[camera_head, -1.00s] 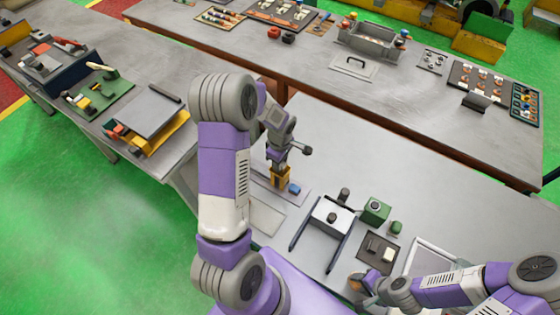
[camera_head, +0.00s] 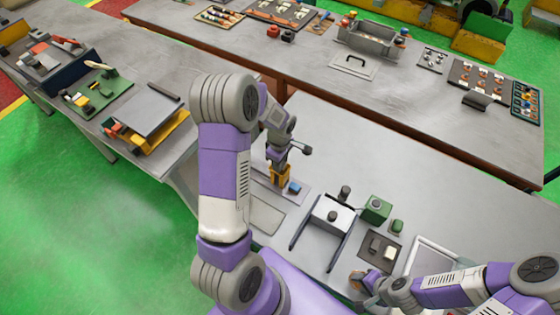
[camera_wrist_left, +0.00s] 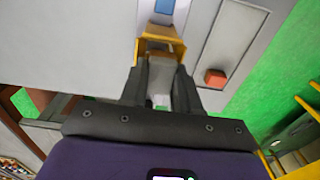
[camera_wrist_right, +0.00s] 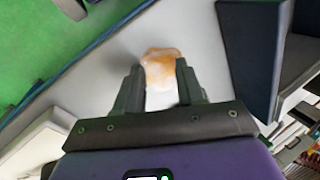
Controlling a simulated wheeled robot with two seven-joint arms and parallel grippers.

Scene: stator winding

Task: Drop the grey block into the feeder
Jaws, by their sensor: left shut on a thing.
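The feeder is a small yellow open-topped holder (camera_head: 281,177) on the near table, beside a blue block (camera_head: 294,188). My left gripper (camera_head: 277,160) is just above the feeder. In the left wrist view, my left gripper (camera_wrist_left: 160,78) is shut on the grey block (camera_wrist_left: 161,68), which is at the mouth of the yellow feeder (camera_wrist_left: 176,42). How far the block is inside is unclear. My right gripper (camera_wrist_right: 160,80) is low over the table at the lower right, with its fingers apart around or just behind an orange and white object (camera_wrist_right: 162,66); no grip shows.
A white-topped fixture with two dark rails (camera_head: 331,214), a green box (camera_head: 376,209) and a dark plate (camera_head: 379,251) stand right of the feeder. A red block (camera_wrist_left: 215,77) lies near the left gripper. The table behind the feeder is clear.

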